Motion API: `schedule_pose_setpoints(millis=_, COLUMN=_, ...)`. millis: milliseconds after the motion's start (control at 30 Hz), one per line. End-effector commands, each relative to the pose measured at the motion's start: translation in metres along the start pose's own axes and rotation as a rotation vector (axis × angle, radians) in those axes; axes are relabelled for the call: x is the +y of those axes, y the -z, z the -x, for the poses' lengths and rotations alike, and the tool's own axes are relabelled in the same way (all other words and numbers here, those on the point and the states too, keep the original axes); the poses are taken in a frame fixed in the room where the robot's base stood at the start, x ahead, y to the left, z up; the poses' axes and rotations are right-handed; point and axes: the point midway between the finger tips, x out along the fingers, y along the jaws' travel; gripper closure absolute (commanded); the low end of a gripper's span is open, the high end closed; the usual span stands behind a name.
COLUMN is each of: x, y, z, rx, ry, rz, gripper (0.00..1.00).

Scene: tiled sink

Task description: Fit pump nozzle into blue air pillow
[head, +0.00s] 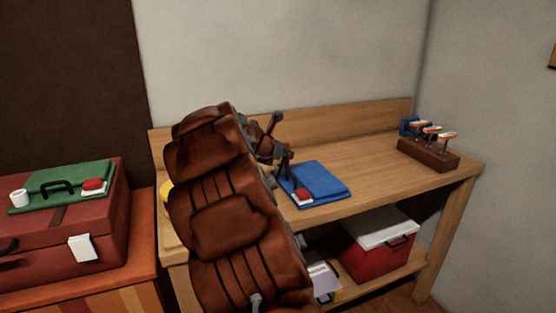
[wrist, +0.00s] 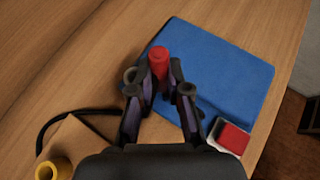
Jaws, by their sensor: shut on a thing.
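The blue air pillow (head: 325,182) lies flat on the wooden bench, and it also shows in the wrist view (wrist: 225,75). A red piece on a white base (wrist: 234,136), like a valve, sits at its near corner; it also shows in the head view (head: 302,196). My gripper (wrist: 158,84) is shut on the red pump nozzle (wrist: 158,60), whose rounded end shows between the fingers. In the wrist view the nozzle overlaps the pillow, away from the valve piece. Its height above the pillow is unclear. My arm hides part of the bench in the head view.
A black hose (wrist: 42,133) runs by a tan block with a yellow ring (wrist: 52,170). A brown rack (head: 428,154) stands at the bench's right end. A green pillow (head: 65,180) lies on a red suitcase (head: 60,233) at left. A red cooler (head: 372,255) is on the lower shelf.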

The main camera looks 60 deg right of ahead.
Motion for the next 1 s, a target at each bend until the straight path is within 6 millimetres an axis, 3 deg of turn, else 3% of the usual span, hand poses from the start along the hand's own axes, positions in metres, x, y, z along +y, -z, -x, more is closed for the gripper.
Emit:
schedule_pose_setpoints(millis=400, x=0.039, y=-0.007, z=-0.021, rx=0.0, ry=0.0, rz=0.0, gripper=1.0)
schedule_pose_setpoints(millis=567, x=0.041, y=-0.004, z=-0.024, rx=0.0, ry=0.002, rz=0.001, gripper=1.0)
schedule_pose_setpoints(millis=833, x=0.04, y=0.022, z=-0.04, rx=0.0, ry=0.003, rz=0.003, gripper=1.0)
schedule_pose_setpoints(millis=1000, x=0.041, y=0.023, z=-0.04, rx=0.0, ry=0.001, rz=0.0, gripper=1.0)
